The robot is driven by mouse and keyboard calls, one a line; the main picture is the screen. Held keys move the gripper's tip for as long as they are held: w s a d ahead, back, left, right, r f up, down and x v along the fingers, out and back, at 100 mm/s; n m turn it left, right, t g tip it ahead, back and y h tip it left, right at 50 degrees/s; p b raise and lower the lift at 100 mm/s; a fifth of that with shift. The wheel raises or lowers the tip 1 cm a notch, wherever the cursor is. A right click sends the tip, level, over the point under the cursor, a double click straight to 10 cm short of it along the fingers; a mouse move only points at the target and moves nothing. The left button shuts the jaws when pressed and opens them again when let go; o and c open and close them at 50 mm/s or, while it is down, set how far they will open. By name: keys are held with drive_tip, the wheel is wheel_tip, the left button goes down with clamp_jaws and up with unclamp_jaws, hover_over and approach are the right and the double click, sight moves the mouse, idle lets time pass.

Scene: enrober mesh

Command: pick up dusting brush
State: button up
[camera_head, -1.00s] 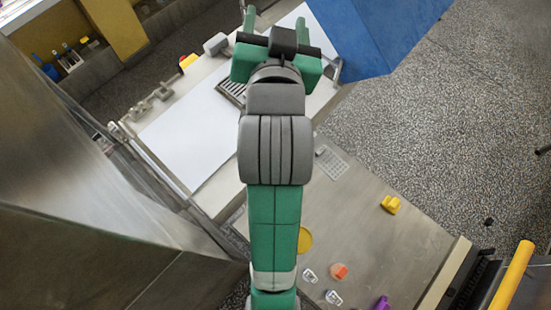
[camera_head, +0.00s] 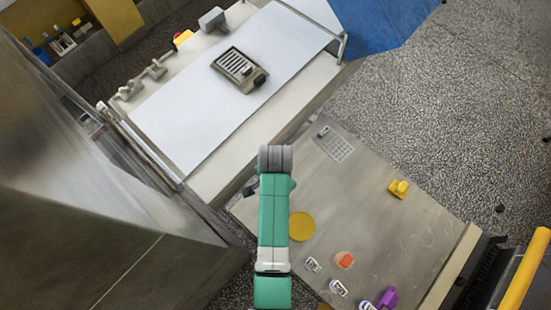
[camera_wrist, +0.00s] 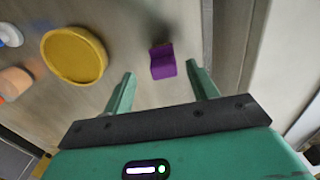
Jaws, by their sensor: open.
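I cannot make out a clear dusting brush in either view. In the wrist view a small purple stepped block (camera_wrist: 162,61) lies on the metal table, between and a little beyond the fingertips of my gripper (camera_wrist: 161,72). My gripper is open, empty and apart from it. Its place in the head view seems covered by my arm, which also hides my gripper there. Another purple piece (camera_head: 387,297) lies at the bottom of the head view. A yellow knobbed piece (camera_head: 399,188) lies at the table's right.
A yellow disc (camera_head: 302,226) lies beside my arm; it is left of my fingers in the wrist view (camera_wrist: 74,55). An orange piece (camera_head: 345,260) and small white pieces (camera_head: 338,288) lie nearby. A grey slatted tray (camera_head: 239,70) sits on the white belt (camera_head: 215,110).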

drive_tip(key=f, duration=0.5)
drive_tip(key=shift+w, duration=0.35)
drive_tip(key=c, duration=1.1)
drive_tip(key=shift+c, duration=0.2)
drive_tip(key=shift+r, duration=0.5)
drive_tip(key=r, duration=0.1)
drive_tip(key=s+r, duration=0.1)
drive_tip(key=shift+r, duration=0.35)
drive_tip(key=s, duration=0.5)
drive_tip(key=s+r, duration=0.1)
drive_tip(key=s, duration=0.9)
drive_tip(key=shift+r, duration=0.15)
